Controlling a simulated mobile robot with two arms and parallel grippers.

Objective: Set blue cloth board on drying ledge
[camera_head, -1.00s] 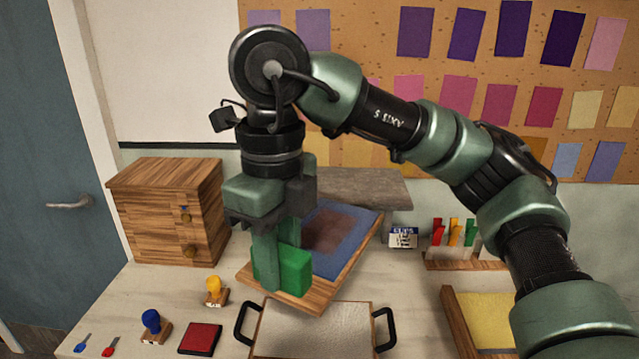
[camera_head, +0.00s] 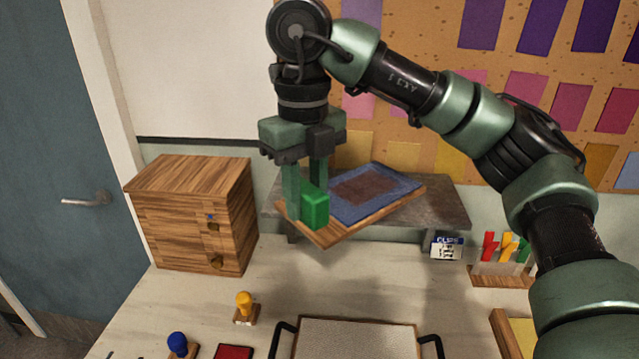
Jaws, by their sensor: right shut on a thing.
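The blue cloth board (camera_head: 374,194) is a wooden board with blue cloth and a brown patch on top. A green block (camera_head: 315,207) stands at its near left edge. My right gripper (camera_head: 304,205) is shut on this green block, which seems to be the board's handle. The board hangs slightly tilted in front of and partly over the drying ledge (camera_head: 445,206), a grey shelf on the back wall. The board hides much of the ledge, and I cannot tell whether they touch. My left gripper is not in view.
A wooden drawer cabinet (camera_head: 190,212) stands left of the ledge. A small labelled box (camera_head: 446,246) and a rack of coloured clips (camera_head: 502,272) are at the right. Stamps (camera_head: 244,308), a red pad (camera_head: 233,352) and a handled tray (camera_head: 357,322) lie in front.

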